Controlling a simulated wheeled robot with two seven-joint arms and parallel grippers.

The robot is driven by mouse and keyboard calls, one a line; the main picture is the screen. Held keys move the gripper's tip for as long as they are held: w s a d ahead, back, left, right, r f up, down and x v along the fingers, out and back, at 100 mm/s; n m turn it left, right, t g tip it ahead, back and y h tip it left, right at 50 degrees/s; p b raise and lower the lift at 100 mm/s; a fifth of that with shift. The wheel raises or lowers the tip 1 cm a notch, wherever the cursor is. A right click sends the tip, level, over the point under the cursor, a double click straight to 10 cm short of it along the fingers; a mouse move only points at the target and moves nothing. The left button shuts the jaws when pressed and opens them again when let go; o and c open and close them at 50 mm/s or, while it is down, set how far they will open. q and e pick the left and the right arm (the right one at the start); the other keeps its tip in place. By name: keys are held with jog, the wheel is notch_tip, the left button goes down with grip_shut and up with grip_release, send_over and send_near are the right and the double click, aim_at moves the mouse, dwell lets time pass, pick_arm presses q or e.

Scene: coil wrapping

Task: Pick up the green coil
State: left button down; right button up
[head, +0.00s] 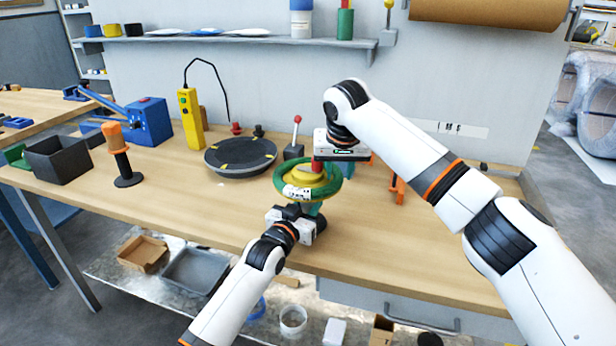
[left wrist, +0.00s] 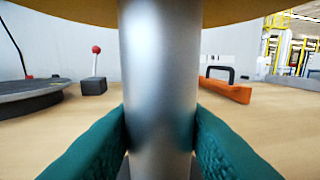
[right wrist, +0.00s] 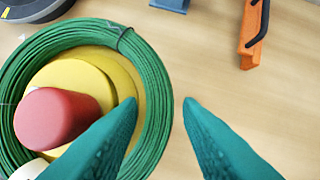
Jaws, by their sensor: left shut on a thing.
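The green coil (head: 334,186) sits level around a yellow holder (head: 313,178) with a red knob (right wrist: 55,118) on top. In the right wrist view the coil (right wrist: 160,88) fills the left half, with a dark tie at its far side. My right gripper (right wrist: 158,108) is open above it, one finger over the inside of the ring and one outside, with the coil's right rim between them. My left gripper (left wrist: 160,125) is shut on the holder's silver post (left wrist: 160,60) below the coil. The post's foot is hidden.
A black turntable (head: 240,155) lies left of the coil, with a red-knobbed lever (head: 296,135) behind. An orange tool (right wrist: 252,35) lies to the right. A yellow control box (head: 190,118) and an orange-handled stand (head: 120,155) are farther left. The table's front right is clear.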

pick_arm(q)
jog(key=shift+s+d, duration=0.1)
pick_arm(e)
jog(key=shift+d+f, duration=0.1)
jog(key=shift+f, duration=0.25)
jog(key=shift+w, duration=0.1)
grip_shut()
notch_tip(320, 180, up, 10)
jog(key=shift+r, duration=0.15)
pick_arm(q)
jog(key=c, duration=0.9)
grip_release()
jog(key=shift+c, duration=0.2)
